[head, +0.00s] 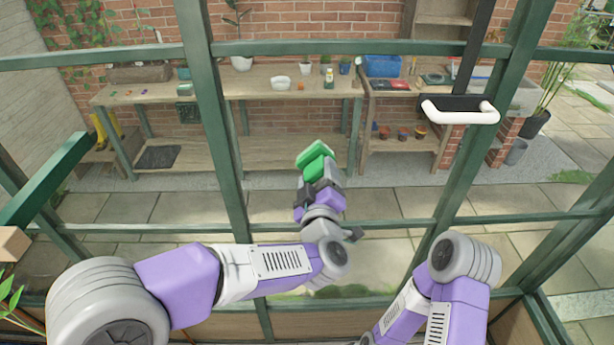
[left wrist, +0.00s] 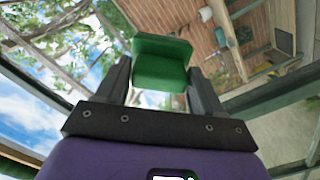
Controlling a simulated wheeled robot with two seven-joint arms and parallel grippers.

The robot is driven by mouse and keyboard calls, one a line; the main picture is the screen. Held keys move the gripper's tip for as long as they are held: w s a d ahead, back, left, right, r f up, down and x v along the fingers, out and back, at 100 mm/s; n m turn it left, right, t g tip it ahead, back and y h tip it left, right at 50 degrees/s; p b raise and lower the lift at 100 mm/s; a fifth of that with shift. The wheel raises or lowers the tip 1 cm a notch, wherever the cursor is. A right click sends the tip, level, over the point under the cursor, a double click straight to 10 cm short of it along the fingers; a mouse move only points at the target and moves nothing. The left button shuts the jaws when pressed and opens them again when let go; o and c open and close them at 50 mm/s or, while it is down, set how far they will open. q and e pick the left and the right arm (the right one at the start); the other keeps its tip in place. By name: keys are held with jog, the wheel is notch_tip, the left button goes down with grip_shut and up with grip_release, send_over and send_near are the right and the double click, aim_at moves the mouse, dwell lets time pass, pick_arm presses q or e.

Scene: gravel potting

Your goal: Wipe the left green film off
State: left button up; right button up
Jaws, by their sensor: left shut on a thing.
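My left gripper (head: 318,185) is shut on a green block-like wiping pad (head: 315,160), held up in front of the glazed green frame. The left wrist view shows the pad (left wrist: 162,66) between the two dark fingers of the left gripper (left wrist: 162,88). I cannot tell whether the pad touches the glass. No green film stands out clearly on the panes. A faint greenish patch (head: 345,291) shows low in the middle pane, but I cannot tell whether it is on the glass or on the ground behind. My right gripper is out of view; only its arm shows at lower right.
Green frame bars (head: 215,120) divide the panes around my left arm. A white handle (head: 460,117) on a black rod hangs at upper right. Behind stand a wooden bench (head: 250,85) with pots and a brick wall. A green beam (head: 45,180) slants in at left.

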pick_arm(q)
jog(key=d, duration=0.3)
jog(key=shift+d, duration=0.4)
jog(key=shift+s+b, duration=0.5)
jog(key=shift+s, duration=2.45)
jog(key=s, duration=0.3)
